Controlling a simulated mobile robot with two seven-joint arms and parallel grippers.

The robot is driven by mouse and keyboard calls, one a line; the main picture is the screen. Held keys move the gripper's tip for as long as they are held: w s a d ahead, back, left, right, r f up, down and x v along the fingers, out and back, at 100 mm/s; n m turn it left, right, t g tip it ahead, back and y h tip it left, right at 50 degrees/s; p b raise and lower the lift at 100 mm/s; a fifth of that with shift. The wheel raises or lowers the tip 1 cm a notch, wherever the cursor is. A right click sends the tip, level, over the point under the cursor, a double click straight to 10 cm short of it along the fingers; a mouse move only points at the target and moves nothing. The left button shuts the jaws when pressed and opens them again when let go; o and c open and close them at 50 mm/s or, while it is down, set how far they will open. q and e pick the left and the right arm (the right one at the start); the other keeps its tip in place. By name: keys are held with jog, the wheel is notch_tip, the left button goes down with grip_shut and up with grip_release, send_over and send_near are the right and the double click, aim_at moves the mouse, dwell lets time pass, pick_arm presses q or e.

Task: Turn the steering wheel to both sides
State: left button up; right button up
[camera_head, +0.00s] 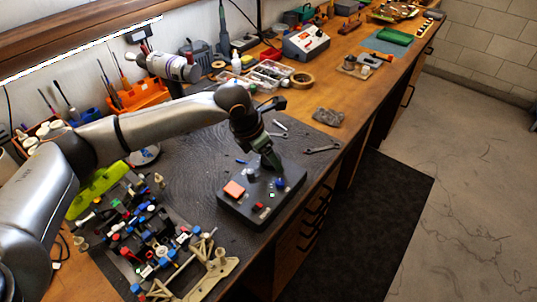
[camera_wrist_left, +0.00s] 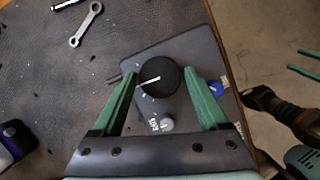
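The steering wheel is a round black knob (camera_wrist_left: 166,68) with a white line across it, on a dark control box (camera_wrist_left: 200,45). My left gripper (camera_wrist_left: 161,80) is open, with one green finger on each side of the knob. Small gaps seem to show between fingers and knob, though I cannot tell whether either touches. In the head view the left gripper (camera_head: 272,162) points down at the far part of the control box (camera_head: 240,214) and hides the knob. Green prongs that look like my right gripper's fingers (camera_wrist_left: 304,62) stand apart at the right of the wrist view.
The bench's front edge is close to the box's right side.

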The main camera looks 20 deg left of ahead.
pick_arm(q)
jog(key=c, duration=1.1)
jog(key=shift+o, duration=0.2)
jog(key=shift+w+a+f+m+h+b, duration=0.15)
jog(key=shift+m+h+b, duration=0.15)
jog(key=shift+m+b, duration=0.6)
jog(key=shift+m+g+h+b, duration=0.3)
jog(key=shift+m+g+b, duration=0.3)
jog(key=shift+m+b, duration=0.45)
jog(key=shift+w+m+g+h+b, duration=0.15)
jog(key=shift+m+g+b, duration=0.25)
jog(key=shift+m+b, duration=0.5)
jog(key=shift+s+m+g+h+b, duration=0.15)
jog(key=shift+m+g+b, duration=0.3)
jog(key=shift+m, duration=0.8)
jog(key=shift+w+r, duration=0.1)
jog(key=shift+r, duration=0.1)
